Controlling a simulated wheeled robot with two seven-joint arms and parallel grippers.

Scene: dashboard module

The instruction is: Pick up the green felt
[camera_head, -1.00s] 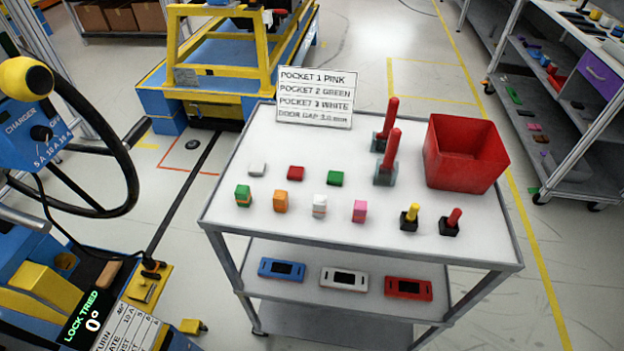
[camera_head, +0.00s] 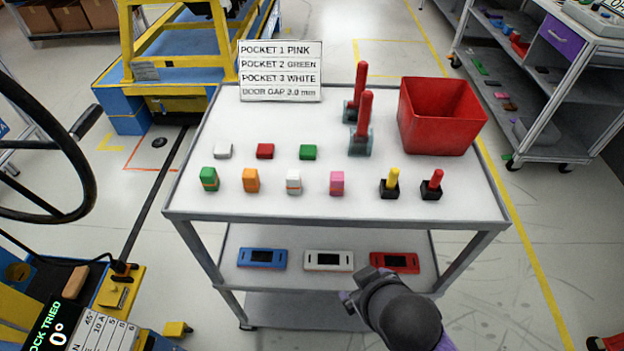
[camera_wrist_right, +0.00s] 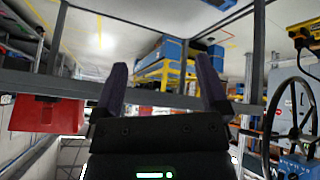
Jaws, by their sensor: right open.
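Two green items are on the white cart top in the head view: a flat green block (camera_head: 308,152) at the right of the back row, and a green piece with an orange band (camera_head: 209,179) at the left of the front row. I cannot tell which is the felt. My right gripper is in the right wrist view (camera_wrist_right: 163,85), open with nothing between its fingers. In the head view its arm is at the cart's front edge, below the top and apart from both green pieces; its fingertips are mostly hidden there. My left gripper is not in view.
The cart top (camera_head: 345,203) also holds white, red, orange and pink pieces, two small joysticks, two tall red levers (camera_head: 363,120), a red bin (camera_head: 440,115) and a sign (camera_head: 280,70). Its front edge lies between my right arm and the pieces. Three coloured modules (camera_head: 328,261) lie on the lower shelf.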

